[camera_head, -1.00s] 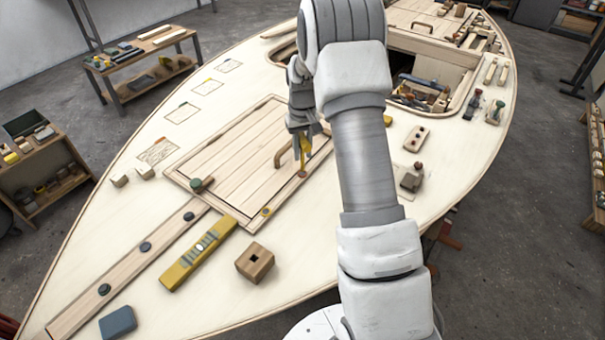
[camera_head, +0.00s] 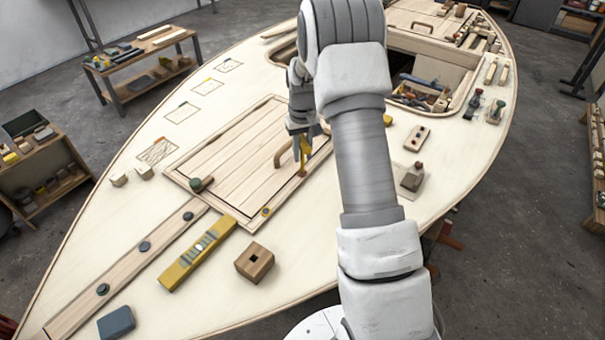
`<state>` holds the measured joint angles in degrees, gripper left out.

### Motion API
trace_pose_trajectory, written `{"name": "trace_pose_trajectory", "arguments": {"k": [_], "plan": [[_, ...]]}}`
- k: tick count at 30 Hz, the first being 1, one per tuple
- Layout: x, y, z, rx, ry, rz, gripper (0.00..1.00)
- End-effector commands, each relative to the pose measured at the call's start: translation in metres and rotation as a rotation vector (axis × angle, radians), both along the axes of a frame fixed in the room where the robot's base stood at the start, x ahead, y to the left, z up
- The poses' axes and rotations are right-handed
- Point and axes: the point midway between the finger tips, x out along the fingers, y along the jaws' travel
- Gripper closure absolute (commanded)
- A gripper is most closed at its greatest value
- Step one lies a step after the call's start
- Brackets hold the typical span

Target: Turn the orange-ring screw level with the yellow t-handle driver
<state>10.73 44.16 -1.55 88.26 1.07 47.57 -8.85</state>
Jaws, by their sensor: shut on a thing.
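My gripper (camera_head: 302,138) is shut on the yellow t-handle driver (camera_head: 304,158), just left of my forearm. The driver hangs down from the jaws over the right edge of the wooden hatch panel (camera_head: 232,150). Its tip is at or just above a spot on the hatch frame, and I cannot tell whether it touches. Any screw under the tip is hidden or too small to make out. A small orange-ringed screw (camera_head: 265,211) sits at the near corner of the hatch frame, apart from the driver.
A yellow level (camera_head: 185,270), a wooden block with a square hole (camera_head: 254,262) and a dark-knobbed piece (camera_head: 202,184) lie near the hatch's near end. A curved wooden handle (camera_head: 283,152) rises beside my gripper. An open cockpit with tools lies behind my arm.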

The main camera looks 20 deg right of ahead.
Motion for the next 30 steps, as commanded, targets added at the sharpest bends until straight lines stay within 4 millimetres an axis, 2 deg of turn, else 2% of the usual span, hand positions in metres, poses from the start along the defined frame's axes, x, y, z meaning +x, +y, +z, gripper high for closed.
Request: {"name": "trace_pose_trajectory", "arguments": {"k": [8, 11, 19, 30], "plan": [[0.0, 0.0, -0.0022, 0.0, 0.0, 0.005, 1.0], [0.0, -0.0004, -0.0023, 0.0, -0.001, 0.066, 1.0], [-0.0002, -0.0004, -0.002, 0.001, 0.001, 0.364, 1.0], [-0.0005, -0.0006, -0.0024, 0.001, 0.002, 0.416, 1.0]]}}
